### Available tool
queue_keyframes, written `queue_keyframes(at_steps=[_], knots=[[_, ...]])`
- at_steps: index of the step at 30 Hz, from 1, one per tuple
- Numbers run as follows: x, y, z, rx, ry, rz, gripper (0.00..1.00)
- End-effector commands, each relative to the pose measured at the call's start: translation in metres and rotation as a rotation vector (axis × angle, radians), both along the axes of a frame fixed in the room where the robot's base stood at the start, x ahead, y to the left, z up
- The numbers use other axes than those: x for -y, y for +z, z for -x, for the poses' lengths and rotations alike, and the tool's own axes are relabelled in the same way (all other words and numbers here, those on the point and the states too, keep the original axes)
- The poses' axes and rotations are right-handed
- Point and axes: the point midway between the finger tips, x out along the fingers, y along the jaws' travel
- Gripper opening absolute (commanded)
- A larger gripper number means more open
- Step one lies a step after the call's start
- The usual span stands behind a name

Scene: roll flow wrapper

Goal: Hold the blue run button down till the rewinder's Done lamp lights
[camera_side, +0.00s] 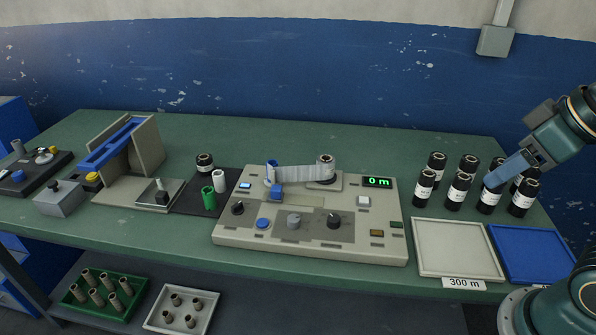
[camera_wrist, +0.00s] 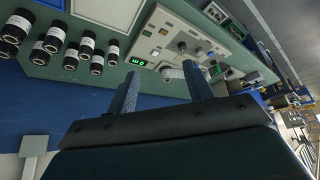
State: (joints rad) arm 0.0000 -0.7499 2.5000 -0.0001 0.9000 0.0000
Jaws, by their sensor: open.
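The rewinder (camera_side: 235,233) is a beige console in the middle of the bench in the side view; it also shows beyond my fingers in the wrist view (camera_wrist: 160,28). The blue run button (camera_side: 263,223) is round, at its front left, with nothing touching it. A green display (camera_side: 378,182) reads 0 m. A dark green rectangle (camera_side: 397,224) and an amber one (camera_side: 377,233) sit at its front right; I cannot read which is the Done lamp, and neither looks brightly lit. My gripper (camera_side: 490,183) is open and empty, right of the rewinder, over or near black rolls; its fingers show in the wrist view (camera_wrist: 160,72).
Several black labelled rolls (camera_side: 456,192) stand right of the rewinder. A white tray (camera_side: 455,248) marked 300 m and a blue tray (camera_side: 540,254) lie in front. A pale strip (camera_side: 295,173) spans the rewinder's spindles.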

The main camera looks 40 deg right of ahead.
Motion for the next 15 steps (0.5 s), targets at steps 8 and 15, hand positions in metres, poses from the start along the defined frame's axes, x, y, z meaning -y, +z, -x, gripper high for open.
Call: queue_keyframes(at_steps=[8, 15], knots=[[0.0, 0.0, 0.0, 0.0, 0.0, 0.0, 0.22], [0.0, 0.0, 0.0, 0.0, 0.0, 0.0, 0.0]])
